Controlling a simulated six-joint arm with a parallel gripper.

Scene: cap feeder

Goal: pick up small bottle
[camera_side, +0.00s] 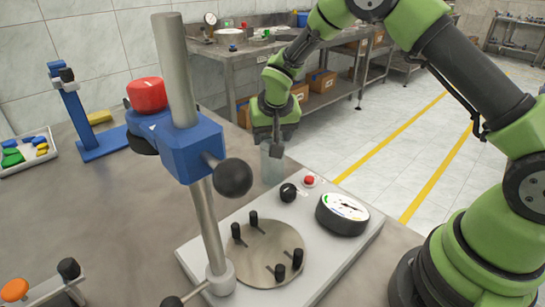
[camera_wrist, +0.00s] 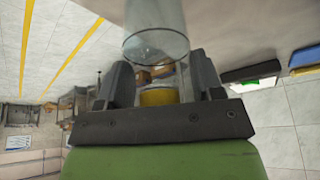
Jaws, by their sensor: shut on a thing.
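The small bottle (camera_side: 271,165) is a clear, see-through cylinder, upright just behind the grey instrument base in the side view. My gripper (camera_side: 276,135) points down over it and is shut on its upper part. I cannot tell whether its bottom touches the table. In the wrist view the clear bottle (camera_wrist: 157,30) reaches away between the two dark fingers of my gripper (camera_wrist: 161,80). A yellow patch shows between the fingers; I cannot tell whether it is part of the bottle.
The grey base (camera_side: 205,250) carries a round plate with black posts, a dial gauge (camera_side: 342,213) and a red button (camera_side: 309,181). A steel column (camera_side: 177,65) with a blue clamp (camera_side: 180,145) stands at its left. A tray (camera_side: 27,153) of coloured pieces lies far left.

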